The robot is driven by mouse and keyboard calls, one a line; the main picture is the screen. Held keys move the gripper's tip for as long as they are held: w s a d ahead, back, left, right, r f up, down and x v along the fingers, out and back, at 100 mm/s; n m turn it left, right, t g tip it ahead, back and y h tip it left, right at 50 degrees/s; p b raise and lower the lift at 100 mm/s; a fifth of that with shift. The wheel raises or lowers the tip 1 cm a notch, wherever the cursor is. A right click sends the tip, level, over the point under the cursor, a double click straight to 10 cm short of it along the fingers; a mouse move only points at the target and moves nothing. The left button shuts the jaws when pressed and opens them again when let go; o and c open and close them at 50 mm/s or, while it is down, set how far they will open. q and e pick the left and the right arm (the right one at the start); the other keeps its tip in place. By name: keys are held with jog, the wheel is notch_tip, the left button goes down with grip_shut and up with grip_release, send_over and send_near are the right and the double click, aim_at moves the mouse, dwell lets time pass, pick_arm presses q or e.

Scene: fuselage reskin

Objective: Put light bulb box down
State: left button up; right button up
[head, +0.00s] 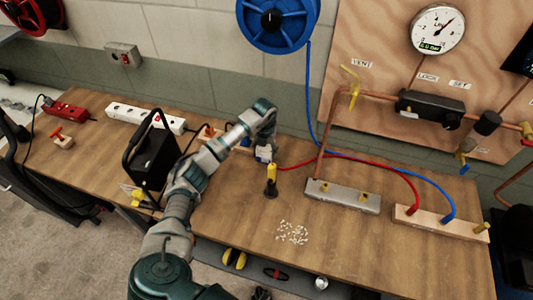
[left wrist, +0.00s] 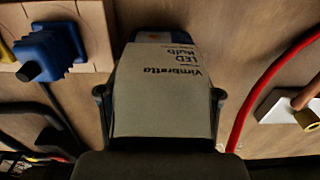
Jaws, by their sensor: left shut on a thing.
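The light bulb box (left wrist: 165,85) is pale, with dark print reading "Vimbratta LED Bulb" and a blue end. My left gripper (left wrist: 160,97) is shut on it, with a finger on each side. In the head view the left gripper (head: 266,140) is low over the back middle of the workbench (head: 220,215). Only a small white and blue part of the light bulb box (head: 263,154) shows below it there. I cannot tell whether the box touches the bench top. My right gripper is in neither view.
A yellow and black tool (head: 271,181) stands just in front of the box. Red (head: 395,172) and blue hoses run to the right, past a grey metal block (head: 341,197). Small white pieces (head: 292,232) lie near the front. A black case (head: 152,155) stands left.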

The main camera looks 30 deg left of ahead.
pick_arm(q)
jog(key=shift+s+a+f, duration=0.1)
jog(key=shift+a, duration=0.05)
jog(key=o, duration=0.8)
jog(key=shift+d, duration=0.35)
jog(key=o, duration=0.3)
jog(key=shift+d, duration=0.3)
jog(key=shift+d+r, duration=0.25)
jog(key=shift+d, duration=0.15)
jog(key=shift+a+r, duration=0.35)
jog(key=shift+a, duration=0.05)
jog(key=shift+a+r, duration=0.15)
jog(key=shift+r, duration=2.6)
jog(key=shift+a+r, duration=0.1)
jog(key=shift+r, duration=2.65)
